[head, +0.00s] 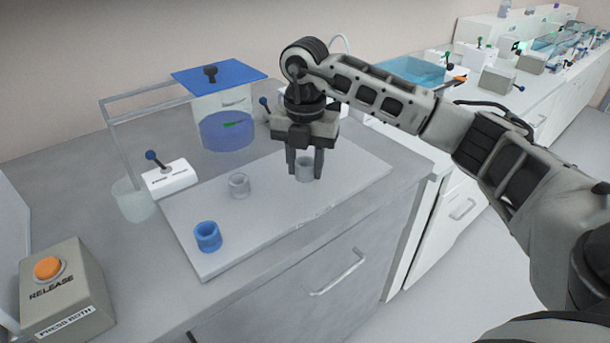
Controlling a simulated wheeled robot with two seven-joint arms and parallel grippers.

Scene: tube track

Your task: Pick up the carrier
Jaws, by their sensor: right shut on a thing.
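My right gripper (305,165) points down over the right part of a pale board (270,219). It is shut on a small grey cup-shaped carrier (306,173), which sits between its fingers at or just above the board; I cannot tell whether it touches. A second grey carrier (239,187) stands upright on the board to the left. A blue carrier (208,238) stands near the board's front left corner. My left gripper is not in view.
A release box (66,290) with an orange button stands at the front left. A white switch box (168,179) with a blue-knobbed lever is beside the board. Behind are a clear tube track (145,104) and a blue-lidded tank (222,105). The board's front middle is clear.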

